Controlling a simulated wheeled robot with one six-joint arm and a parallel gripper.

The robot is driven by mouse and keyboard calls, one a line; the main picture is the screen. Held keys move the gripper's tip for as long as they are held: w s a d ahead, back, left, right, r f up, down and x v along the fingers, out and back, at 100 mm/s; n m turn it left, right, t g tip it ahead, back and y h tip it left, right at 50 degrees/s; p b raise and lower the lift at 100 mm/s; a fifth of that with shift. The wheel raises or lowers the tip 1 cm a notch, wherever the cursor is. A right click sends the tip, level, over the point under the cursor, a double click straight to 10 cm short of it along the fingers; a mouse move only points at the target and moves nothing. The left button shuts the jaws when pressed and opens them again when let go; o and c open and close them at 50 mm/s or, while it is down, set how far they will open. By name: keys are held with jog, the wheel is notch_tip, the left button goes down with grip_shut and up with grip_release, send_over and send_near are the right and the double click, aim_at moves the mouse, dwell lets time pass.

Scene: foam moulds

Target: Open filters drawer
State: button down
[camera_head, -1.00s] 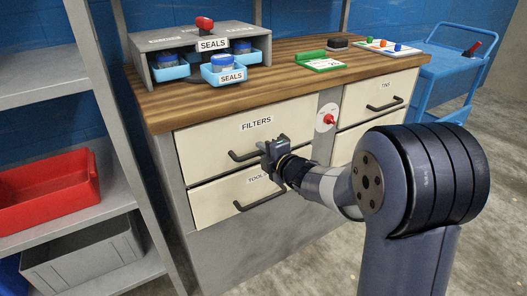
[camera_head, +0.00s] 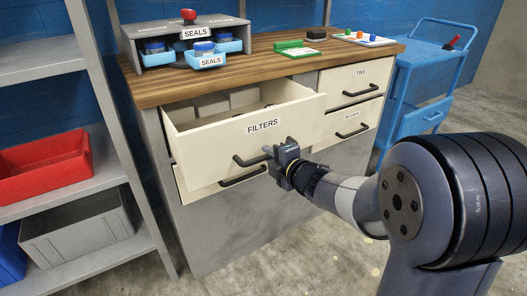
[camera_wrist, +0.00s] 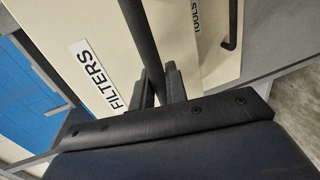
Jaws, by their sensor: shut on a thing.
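The filters drawer (camera_head: 220,140) is pulled out from the bench, with its label on the cream front and light boxes (camera_head: 228,100) inside. My gripper (camera_head: 272,152) is shut on the right part of its dark bar handle (camera_head: 248,160). In the wrist view the two fingers (camera_wrist: 161,88) close around the handle (camera_wrist: 140,35), beside the FILTERS label (camera_wrist: 98,72). The tools drawer (camera_head: 192,191) lies below, mostly covered by the open drawer.
The tins drawer (camera_head: 345,82) is closed at right. A blue cart (camera_head: 420,80) stands beyond. A shelf with a red bin (camera_head: 45,165) is at left. The floor in front is clear.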

jog(key=f+v, duration=0.2)
jog(key=v, duration=1)
jog(key=shift+s+d+f, duration=0.25)
jog(key=shift+s+d, duration=0.05)
jog(key=shift+s, duration=0.15)
jog(key=c, duration=1.5)
grip_release()
jog(key=shift+p, duration=0.3)
jog(key=p+v, duration=0.3)
jog(key=v, duration=0.7)
jog(key=shift+s+d+r, duration=0.15)
jog(key=shift+s+d, duration=0.05)
jog(key=shift+s, duration=0.05)
